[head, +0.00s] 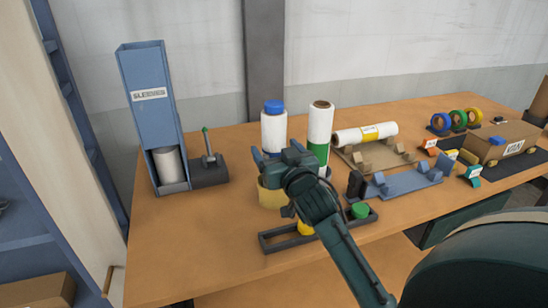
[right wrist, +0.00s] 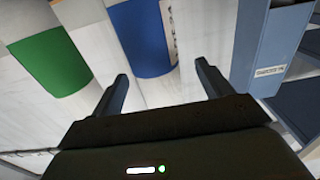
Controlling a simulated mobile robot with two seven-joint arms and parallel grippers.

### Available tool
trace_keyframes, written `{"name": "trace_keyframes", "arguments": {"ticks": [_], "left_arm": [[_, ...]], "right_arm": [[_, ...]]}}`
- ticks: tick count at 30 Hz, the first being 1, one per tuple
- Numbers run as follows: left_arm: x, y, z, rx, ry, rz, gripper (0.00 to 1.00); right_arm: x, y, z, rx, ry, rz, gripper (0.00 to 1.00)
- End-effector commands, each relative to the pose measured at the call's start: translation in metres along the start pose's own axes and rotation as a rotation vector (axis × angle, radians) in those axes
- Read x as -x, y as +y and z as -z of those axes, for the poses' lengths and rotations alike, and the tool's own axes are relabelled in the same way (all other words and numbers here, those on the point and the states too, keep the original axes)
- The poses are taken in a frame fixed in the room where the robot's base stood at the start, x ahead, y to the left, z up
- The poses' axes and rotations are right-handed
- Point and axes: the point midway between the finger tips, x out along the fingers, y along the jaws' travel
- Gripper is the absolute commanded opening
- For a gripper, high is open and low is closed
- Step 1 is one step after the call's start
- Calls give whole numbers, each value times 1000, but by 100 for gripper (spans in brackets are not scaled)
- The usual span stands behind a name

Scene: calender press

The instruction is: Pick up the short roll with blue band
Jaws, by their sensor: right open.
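The roll with a blue band (head: 273,130) stands upright on the table, white with blue at its top in the head view. The right wrist view shows its blue band (right wrist: 145,38) between and beyond my fingertips. My right gripper (head: 277,151) is open, in front of the roll's lower part and hiding it. Its two fingers also show apart in the right wrist view (right wrist: 162,72), with nothing held. Whether a finger touches the roll I cannot tell. My left gripper is not in view.
A roll with a green band (head: 319,122) stands close at right. A yellow cylinder (head: 270,197) sits below my gripper. A blue sleeve dispenser (head: 152,95) stands at left. A dark tray (head: 280,242) lies at the front edge. A white roll (head: 350,137) lies on a cradle. Table space at front left is clear.

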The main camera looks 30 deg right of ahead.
Motion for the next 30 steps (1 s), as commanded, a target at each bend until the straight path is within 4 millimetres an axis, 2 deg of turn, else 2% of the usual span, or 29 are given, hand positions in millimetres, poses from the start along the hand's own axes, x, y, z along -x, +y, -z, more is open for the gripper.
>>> {"name": "trace_keyframes", "arguments": {"ticks": [9, 19, 30], "left_arm": [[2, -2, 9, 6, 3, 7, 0], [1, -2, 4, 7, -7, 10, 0], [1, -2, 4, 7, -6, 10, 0]], "right_arm": [[-43, 4, -3, 1, 1, 0, 78], [-48, 4, -4, 1, 1, 0, 77], [-48, 4, -4, 1, 0, 0, 47]]}}
